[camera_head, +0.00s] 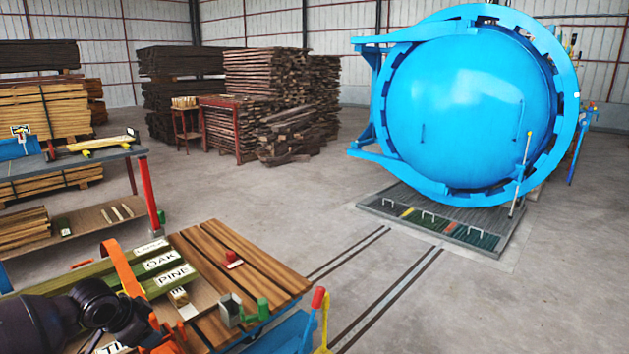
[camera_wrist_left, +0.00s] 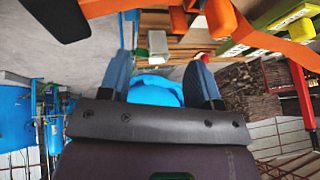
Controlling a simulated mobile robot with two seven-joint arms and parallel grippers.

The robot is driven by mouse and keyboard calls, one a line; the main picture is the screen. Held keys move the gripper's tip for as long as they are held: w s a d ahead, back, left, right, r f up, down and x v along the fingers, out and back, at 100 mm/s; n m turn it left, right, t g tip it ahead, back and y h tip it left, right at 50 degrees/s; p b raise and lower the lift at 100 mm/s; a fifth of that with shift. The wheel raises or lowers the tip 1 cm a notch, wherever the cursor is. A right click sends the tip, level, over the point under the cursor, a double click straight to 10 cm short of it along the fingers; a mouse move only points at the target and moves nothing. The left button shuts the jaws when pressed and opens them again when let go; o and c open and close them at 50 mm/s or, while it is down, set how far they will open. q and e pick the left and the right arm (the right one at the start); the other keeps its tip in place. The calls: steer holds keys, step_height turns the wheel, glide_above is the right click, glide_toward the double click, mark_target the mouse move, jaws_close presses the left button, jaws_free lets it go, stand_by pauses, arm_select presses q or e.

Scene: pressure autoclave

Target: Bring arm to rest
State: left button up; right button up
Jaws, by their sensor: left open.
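My dark left arm comes in at the lower left of the head view, beside the near cart's boards. My left gripper (camera_wrist_left: 161,76) shows in the left wrist view with its two blue-grey fingers apart and nothing held between them. The big blue autoclave door (camera_head: 470,105) is far off at the upper right of the head view; a blue shape (camera_wrist_left: 155,92) shows beyond the fingers in the wrist view. The fingertips are hard to make out in the head view. My right gripper does not show.
A cart carries wood boards (camera_head: 215,257), labelled beams (camera_head: 165,262), an orange bracket (camera_head: 123,268) and a grey-green clamp (camera_head: 231,311). Red and yellow levers (camera_head: 319,300) stand at its right end. A lumber rack (camera_head: 95,158) is at left. Open floor (camera_head: 290,205) lies between.

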arm_select(q)
steer(key=d+t+h, duration=0.1)
steer(key=d, duration=0.3)
steer(key=s+d+f+t, duration=0.1)
steer(key=d+t, duration=0.1)
steer(key=d, duration=0.1)
steer(key=s+d+t+h, duration=0.1)
steer(key=d+t, duration=0.1)
steer(key=d, duration=0.2)
steer(key=shift+s+d+f+m+h, duration=0.2)
steer(key=shift+d+f+m+h, duration=0.1)
steer(key=shift+f, duration=0.05)
steer(key=s+f+n+y, duration=0.2)
steer(key=s+f, duration=0.4)
steer(key=s, duration=0.8)
steer(key=s+d+f+n+y, duration=0.1)
steer(key=s+f+n, duration=0.4)
steer(key=s, duration=0.9)
step_height(320, 180, down, 2)
steer(key=shift+s+d+n+y, duration=0.2)
steer(key=shift+n+y, duration=0.1)
steer(key=shift+y, duration=0.2)
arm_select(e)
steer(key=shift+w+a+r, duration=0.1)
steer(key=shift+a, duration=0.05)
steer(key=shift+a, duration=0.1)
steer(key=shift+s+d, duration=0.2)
